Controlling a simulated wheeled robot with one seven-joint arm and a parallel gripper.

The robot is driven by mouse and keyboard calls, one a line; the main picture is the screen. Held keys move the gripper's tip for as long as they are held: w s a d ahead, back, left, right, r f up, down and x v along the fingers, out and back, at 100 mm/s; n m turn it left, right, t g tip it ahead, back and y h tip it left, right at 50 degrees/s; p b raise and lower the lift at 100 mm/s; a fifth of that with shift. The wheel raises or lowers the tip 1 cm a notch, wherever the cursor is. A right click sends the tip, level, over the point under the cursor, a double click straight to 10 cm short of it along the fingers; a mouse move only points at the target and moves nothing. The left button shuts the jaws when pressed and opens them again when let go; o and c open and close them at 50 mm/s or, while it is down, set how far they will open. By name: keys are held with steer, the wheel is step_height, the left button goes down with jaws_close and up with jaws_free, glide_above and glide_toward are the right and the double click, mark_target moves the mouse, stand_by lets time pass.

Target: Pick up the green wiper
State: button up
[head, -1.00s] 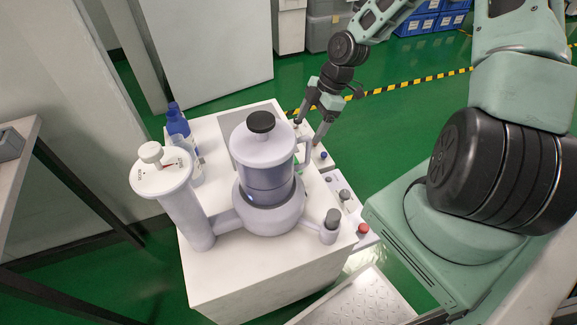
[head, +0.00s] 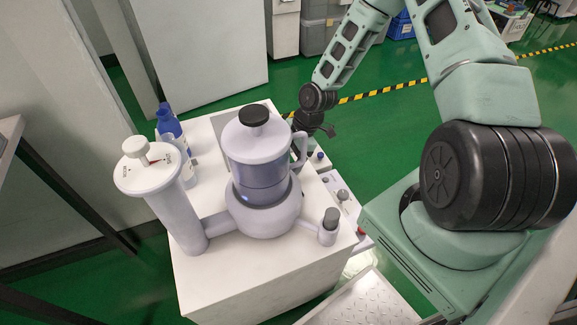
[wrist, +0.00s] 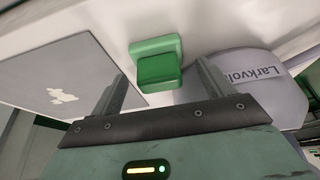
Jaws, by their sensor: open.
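The green wiper (wrist: 157,66) is a small green block with a wider, rounded top part, resting on a white surface in the wrist view. My gripper (wrist: 160,78) is open, with one finger to each side of the wiper in that picture. The fingers are apart from it, and I cannot tell whether the wiper is between them in depth. In the head view my gripper is mostly hidden behind the large pale machine, and I cannot make out the wiper there.
The pale machine (head: 262,215) with a black knob and side column (head: 175,200) fills much of the white table (head: 235,285). Blue-capped bottles (head: 168,122) stand at the back left. In the wrist view a grey plate (wrist: 72,70) lies left of the wiper and a labelled pale body (wrist: 262,85) stands right.

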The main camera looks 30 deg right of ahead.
steer(key=shift+x, duration=0.85)
steer(key=c, duration=1.1)
step_height(320, 180, up, 10)
steer(key=shift+f+p, duration=0.2)
steer(key=shift+p, duration=0.85)
steer(key=shift+r, duration=0.25)
steer(key=shift+o, duration=0.7)
steer(key=shift+a, duration=0.1)
